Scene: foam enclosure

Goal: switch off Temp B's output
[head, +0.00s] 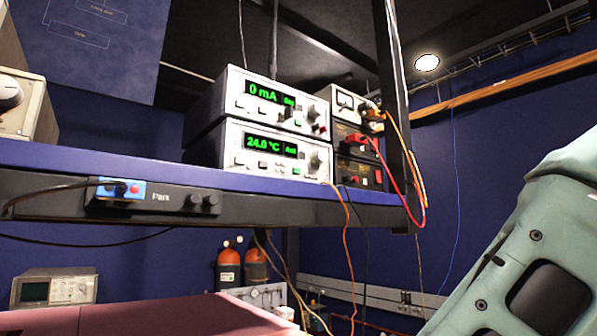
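Two white bench instruments are stacked on the blue shelf (120,157). The upper instrument (240,113) shows a green "0 mA" reading. The lower instrument (234,155) shows "24.0 °C" with a short word beside it. The lower front has small buttons and a round knob (315,159) at its right. No "Temp B" label can be read, and the small button markings are too fine to make out. My gripper is out of view; only a teal part of my arm shows at the lower right.
Smaller boxes (345,105) with red and orange cables stand right of the stack. A dark upright post (391,85) rises at the shelf's right end. A blue box (118,191) is on the shelf's front edge. Cables hang below. A pinkish surface (180,315) lies lower left.

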